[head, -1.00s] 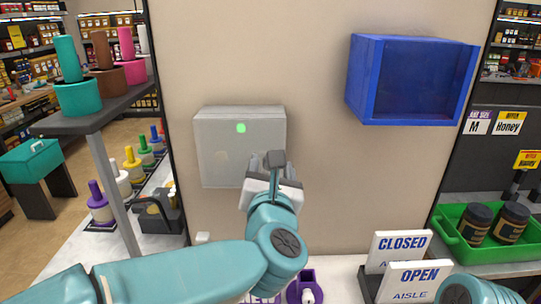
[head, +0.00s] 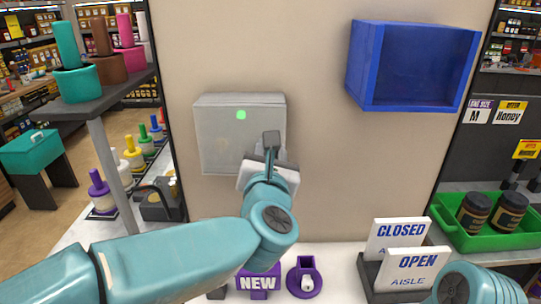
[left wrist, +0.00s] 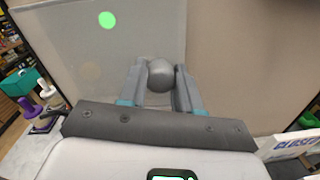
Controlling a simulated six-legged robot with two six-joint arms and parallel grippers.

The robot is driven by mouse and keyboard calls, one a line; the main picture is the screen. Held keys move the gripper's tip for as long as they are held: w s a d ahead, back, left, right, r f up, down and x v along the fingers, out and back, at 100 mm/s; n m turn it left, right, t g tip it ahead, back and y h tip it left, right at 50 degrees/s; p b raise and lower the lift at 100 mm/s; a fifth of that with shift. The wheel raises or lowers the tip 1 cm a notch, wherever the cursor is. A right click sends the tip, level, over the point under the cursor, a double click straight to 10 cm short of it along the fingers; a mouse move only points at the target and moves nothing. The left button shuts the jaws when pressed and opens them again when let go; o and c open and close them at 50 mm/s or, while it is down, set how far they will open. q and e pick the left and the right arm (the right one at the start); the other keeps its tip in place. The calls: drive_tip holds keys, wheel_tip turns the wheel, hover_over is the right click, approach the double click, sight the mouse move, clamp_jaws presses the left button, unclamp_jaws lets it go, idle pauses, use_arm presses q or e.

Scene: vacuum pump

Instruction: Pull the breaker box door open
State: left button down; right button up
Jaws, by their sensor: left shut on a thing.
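The breaker box (head: 225,130) is a grey box on the beige wall, with a green dot on its door. The door looks closed in the head view. A round grey knob (left wrist: 161,74) sits near the door's right edge in the left wrist view. My left gripper (head: 271,147) is at the lower right of the box, with its fingers on both sides of the knob; in the left wrist view the fingers (left wrist: 160,82) are shut on it. The head view hides the knob behind the gripper. My right gripper is not in view; only part of my right arm shows at the lower right.
A blue open box (head: 412,68) hangs on the wall to the right. CLOSED and OPEN signs (head: 418,262), a purple NEW sign (head: 259,282) and a purple holder (head: 305,277) stand on the white counter below. A shelf post (head: 115,185) stands at left.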

use_arm(q)
drive_tip(key=s+a+m+g+h+b, duration=0.7)
drive_tip(key=s+a+m+g+h, duration=0.4)
drive_tip(key=a+m+g+h, duration=0.3)
drive_tip(key=shift+a+r+m+g+h, duration=0.3)
drive_tip(key=shift+a+m+h, duration=0.5)
drive_tip(key=shift+a+h, duration=0.55)
drive_tip(key=shift+s+d+f+h, duration=0.1)
drive_tip(key=shift+d+h, duration=0.05)
drive_tip(key=shift+h, duration=0.1)
drive_tip(key=c, duration=0.8)
unclamp_jaws()
drive_tip(key=shift+f, duration=0.1)
